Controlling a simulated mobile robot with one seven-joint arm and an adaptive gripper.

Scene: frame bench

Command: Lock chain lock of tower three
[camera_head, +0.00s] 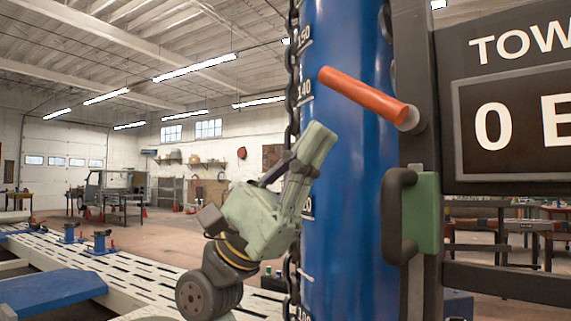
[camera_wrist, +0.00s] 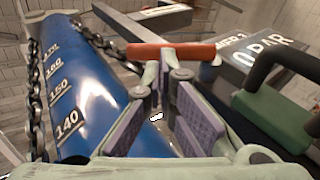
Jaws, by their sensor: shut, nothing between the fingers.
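The blue tower (camera_head: 345,200) stands upright with a height scale and a dark chain (camera_head: 292,90) along its left side. An orange lever (camera_head: 362,95) sticks out to the left from a dark post (camera_head: 416,120), in front of the tower. In the wrist view the orange lever (camera_wrist: 170,52) lies crosswise just beyond the fingertips. My gripper (camera_head: 318,142) is below and left of the lever, pointing up, shut and empty. Its purple finger pads show in the wrist view (camera_wrist: 166,85). I cannot tell whether a fingertip touches the lever.
A green block with a black handle (camera_head: 400,215) sits on the post below the lever. A white slotted platform (camera_head: 120,265) with a blue ramp (camera_head: 50,292) lies at the left.

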